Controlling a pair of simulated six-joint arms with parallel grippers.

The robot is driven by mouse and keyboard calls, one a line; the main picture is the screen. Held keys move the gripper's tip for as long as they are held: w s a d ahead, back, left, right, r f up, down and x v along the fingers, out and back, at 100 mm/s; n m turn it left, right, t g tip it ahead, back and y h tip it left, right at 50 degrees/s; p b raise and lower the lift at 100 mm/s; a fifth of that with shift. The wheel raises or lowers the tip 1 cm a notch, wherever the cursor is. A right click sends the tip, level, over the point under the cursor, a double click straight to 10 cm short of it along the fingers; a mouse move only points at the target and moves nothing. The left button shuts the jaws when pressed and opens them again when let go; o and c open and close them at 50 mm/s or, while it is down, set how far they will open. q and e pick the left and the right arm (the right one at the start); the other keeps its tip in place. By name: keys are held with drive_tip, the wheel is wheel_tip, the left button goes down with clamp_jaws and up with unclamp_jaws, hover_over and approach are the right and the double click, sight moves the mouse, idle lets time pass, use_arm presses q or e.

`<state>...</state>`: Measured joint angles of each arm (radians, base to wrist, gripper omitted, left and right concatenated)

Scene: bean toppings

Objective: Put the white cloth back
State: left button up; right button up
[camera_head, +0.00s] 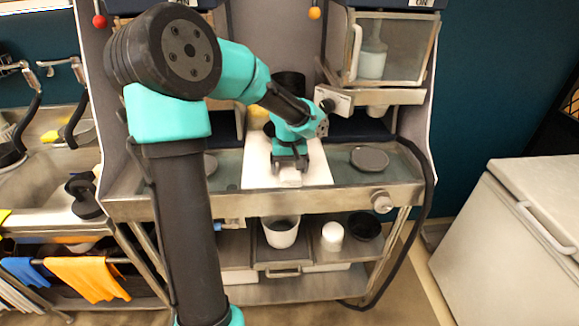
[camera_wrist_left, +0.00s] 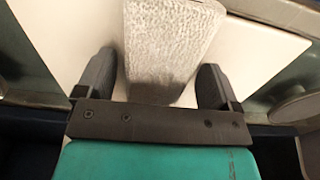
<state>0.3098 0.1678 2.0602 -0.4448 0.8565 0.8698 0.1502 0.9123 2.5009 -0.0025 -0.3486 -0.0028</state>
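The white cloth (camera_wrist_left: 170,45) is a folded, textured pad on a white board in the left wrist view. In the head view the cloth (camera_head: 290,176) shows as a small pale patch at the tip of my left gripper (camera_head: 290,160). My left gripper also shows in the wrist view (camera_wrist_left: 158,82), with its two dark fingers apart on either side of the cloth's near end. A narrow gap shows between the cloth and the right finger. I cannot tell whether the left finger touches it. My right gripper is not in view.
The white board (camera_head: 257,165) lies on the steel counter (camera_head: 340,197). A dark round plate (camera_head: 369,158) is at its right. A white bin (camera_head: 281,232) and a white cup (camera_head: 332,236) stand on the shelf below. A dispenser (camera_head: 372,58) hangs above right.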

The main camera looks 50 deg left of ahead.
sight(290, 165)
use_arm(q)
drive_tip(key=shift+r, duration=0.15)
wheel_tip(290, 165, up, 12)
idle(0.7)
idle(0.4)
